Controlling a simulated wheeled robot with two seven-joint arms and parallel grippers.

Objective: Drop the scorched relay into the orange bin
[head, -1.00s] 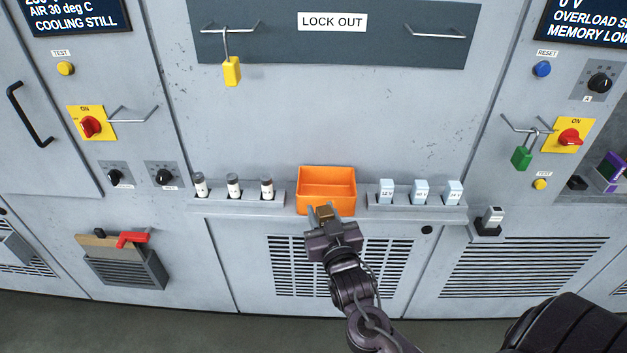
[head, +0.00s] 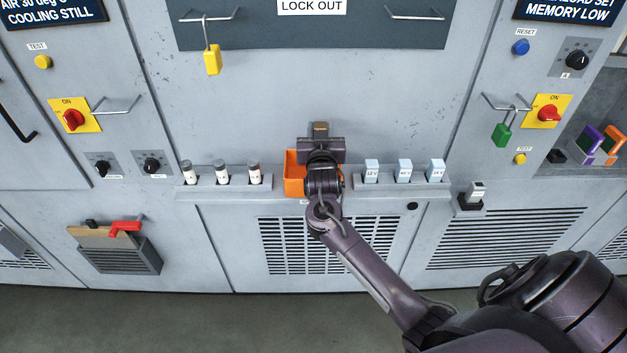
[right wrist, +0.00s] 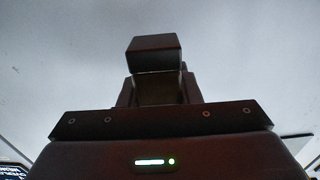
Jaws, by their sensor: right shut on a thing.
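The orange bin (head: 292,174) sits on the ledge in the middle of the cabinet front. My right arm and gripper hide its right part in the head view. My right gripper (head: 320,137) is shut on a dark brown block, the scorched relay (head: 320,128). The relay also shows in the right wrist view (right wrist: 155,50), sticking out beyond the fingers. In the head view the gripper and relay appear above the bin's back rim, against the cabinet panel. How high they are over the bin I cannot tell. My left gripper is not in view.
Several fuse-like cylinders (head: 222,174) stand on the ledge left of the bin, and pale blue-white relays (head: 404,171) stand right of it. A small socket with a pale block (head: 475,193) is farther right. A yellow padlock (head: 212,60) and a green padlock (head: 501,134) hang from bars.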

